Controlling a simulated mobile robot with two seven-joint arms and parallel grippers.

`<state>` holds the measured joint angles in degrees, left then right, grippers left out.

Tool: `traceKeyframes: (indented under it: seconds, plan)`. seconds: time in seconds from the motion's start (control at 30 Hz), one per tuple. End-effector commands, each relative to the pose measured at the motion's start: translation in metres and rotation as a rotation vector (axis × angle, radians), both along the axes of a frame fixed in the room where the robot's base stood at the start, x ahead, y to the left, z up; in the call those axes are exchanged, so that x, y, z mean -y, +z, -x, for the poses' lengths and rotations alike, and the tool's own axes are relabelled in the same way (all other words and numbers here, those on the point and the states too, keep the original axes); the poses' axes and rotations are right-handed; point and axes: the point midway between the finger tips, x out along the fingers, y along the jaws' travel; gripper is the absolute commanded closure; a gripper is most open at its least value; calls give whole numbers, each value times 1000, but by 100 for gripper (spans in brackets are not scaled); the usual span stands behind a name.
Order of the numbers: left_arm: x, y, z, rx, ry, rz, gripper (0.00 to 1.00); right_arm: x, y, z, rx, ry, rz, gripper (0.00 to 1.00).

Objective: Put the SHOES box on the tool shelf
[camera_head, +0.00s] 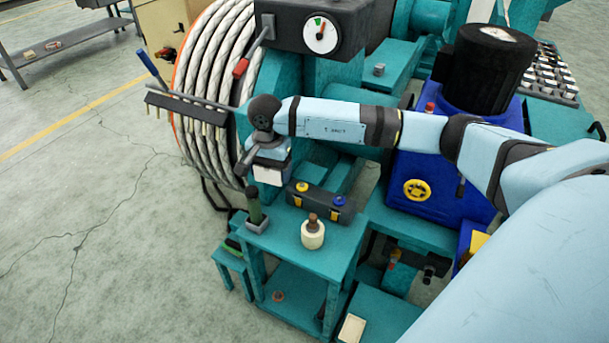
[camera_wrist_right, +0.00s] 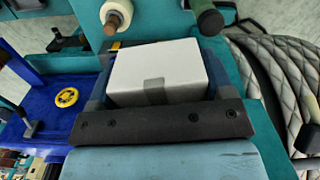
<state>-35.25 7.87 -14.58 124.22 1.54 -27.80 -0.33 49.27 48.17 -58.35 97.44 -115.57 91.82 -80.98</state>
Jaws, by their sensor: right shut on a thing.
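My right gripper (camera_head: 268,160) is shut on a white box (camera_head: 268,174), held just behind the back edge of a teal shelf stand. No lettering on the box is readable, so I cannot confirm that it is the SHOES box. In the right wrist view the box (camera_wrist_right: 160,70) sits between the dark fingers of the gripper (camera_wrist_right: 155,82). The teal stand, likely the tool shelf (camera_head: 338,232), has a top board and a lower board. My left gripper is not in view.
The top board carries a dark case (camera_head: 320,201) with yellow and blue knobs, a cream spool (camera_head: 313,235) and a green-handled tool (camera_head: 254,208). A large rope reel (camera_head: 215,75) stands behind on the left. A blue machine (camera_head: 440,180) stands right. Open floor lies left.

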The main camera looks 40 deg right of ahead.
Motion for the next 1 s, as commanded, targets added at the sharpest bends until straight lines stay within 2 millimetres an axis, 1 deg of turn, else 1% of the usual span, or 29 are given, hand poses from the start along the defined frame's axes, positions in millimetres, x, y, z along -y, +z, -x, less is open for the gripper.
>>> traceKeyframes:
  seconds: [0.03, 0.1, 0.2, 0.27, 0.37, 0.47, 0.6, 0.8, 0.9, 1.0]
  plan:
    - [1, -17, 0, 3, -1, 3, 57, 5, -24, -1, -1, -41, 0, 53]
    - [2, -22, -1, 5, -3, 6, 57, 11, -38, -2, -4, -90, 2, 53]
    - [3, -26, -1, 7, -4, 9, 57, 17, -50, -4, -3, -140, 5, 53]
    - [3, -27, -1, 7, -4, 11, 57, 19, -55, -4, -3, -159, 6, 53]
    - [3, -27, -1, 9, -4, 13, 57, 20, -66, -4, -6, -172, 7, 53]
    - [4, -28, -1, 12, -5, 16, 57, 20, -87, -4, -7, -175, 6, 53]
    - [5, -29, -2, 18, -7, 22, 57, 20, -125, -3, -9, -173, 7, 53]
    - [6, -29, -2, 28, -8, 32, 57, 19, -178, -3, -9, -172, 6, 53]
    - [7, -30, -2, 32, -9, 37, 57, 20, -197, -4, -6, -173, 6, 53]
    - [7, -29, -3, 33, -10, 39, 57, 20, -208, -4, -6, -171, 7, 53]
